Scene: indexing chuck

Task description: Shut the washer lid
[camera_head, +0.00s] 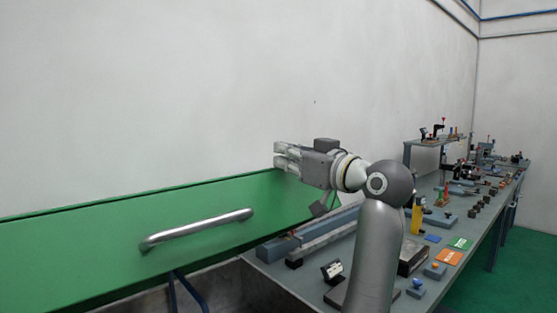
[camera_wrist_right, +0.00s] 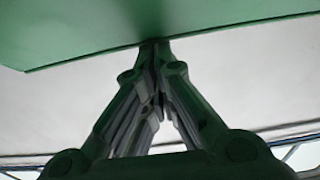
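The washer lid is a wide green panel (camera_head: 110,245) with a silver bar handle (camera_head: 197,229). It stands raised and tilted at the left of the head view, with a dark opening below it. My right gripper (camera_head: 280,156) is at the lid's upper right edge, pointing left. In the right wrist view its fingers (camera_wrist_right: 155,50) come together with nothing seen between them, and the tips meet the edge of the green lid (camera_wrist_right: 150,25). Whether they touch it I cannot tell. My left gripper is not in view.
A long grey bench (camera_head: 455,225) runs back along the right, crowded with small tools, blocks and coloured plates. A raised shelf (camera_head: 425,142) stands on it. Blue bars (camera_head: 187,292) show under the lid. A pale wall is behind, and green floor lies at the right.

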